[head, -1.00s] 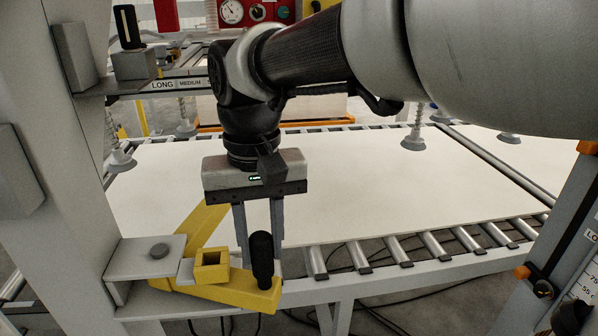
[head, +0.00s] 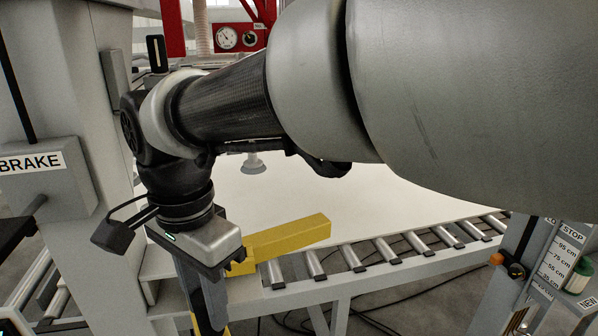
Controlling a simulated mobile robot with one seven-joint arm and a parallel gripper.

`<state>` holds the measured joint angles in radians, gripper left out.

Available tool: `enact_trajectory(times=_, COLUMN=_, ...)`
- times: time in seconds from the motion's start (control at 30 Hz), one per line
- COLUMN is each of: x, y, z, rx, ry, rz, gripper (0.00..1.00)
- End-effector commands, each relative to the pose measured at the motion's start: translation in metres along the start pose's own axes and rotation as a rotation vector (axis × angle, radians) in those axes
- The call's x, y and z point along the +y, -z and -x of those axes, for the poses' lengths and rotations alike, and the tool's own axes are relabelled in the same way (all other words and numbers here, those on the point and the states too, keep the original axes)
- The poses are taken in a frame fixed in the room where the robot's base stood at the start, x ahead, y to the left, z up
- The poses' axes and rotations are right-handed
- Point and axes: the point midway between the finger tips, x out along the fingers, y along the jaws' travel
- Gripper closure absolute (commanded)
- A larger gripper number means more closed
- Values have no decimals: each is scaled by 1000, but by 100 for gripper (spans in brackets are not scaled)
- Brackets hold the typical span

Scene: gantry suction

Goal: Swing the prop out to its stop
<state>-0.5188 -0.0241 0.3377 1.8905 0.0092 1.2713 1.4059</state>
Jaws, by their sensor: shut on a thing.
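The yellow prop shows in the head view as a bar (head: 288,238) reaching right past the edge of the roller table. Another yellow part of it shows low down beneath my gripper. My gripper (head: 210,318) points down at the lower left, in front of the gantry post, with its fingers close together on the prop's upright black handle. The handle is mostly hidden by the fingers and their dark surfaces. The prop's pivot and its stop are hidden behind my gripper and wrist.
A large white sheet (head: 400,205) lies on the conveyor rollers (head: 352,255). A grey box labelled BRAKE (head: 45,185) is on the left post. A post with a centimetre scale (head: 565,258) and STOP label stands at right. Cables lie on the floor below.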

Motion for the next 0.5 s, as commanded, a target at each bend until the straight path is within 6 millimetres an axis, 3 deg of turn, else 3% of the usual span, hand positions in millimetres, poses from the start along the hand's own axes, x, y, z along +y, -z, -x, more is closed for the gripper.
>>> enact_trajectory(times=0.2, x=-14, y=-23, z=1, rx=-1, ry=0, rz=-131, gripper=100)
enact_trajectory(times=0.5, x=-27, y=-39, z=1, rx=-1, ry=4, rz=-124, gripper=100)
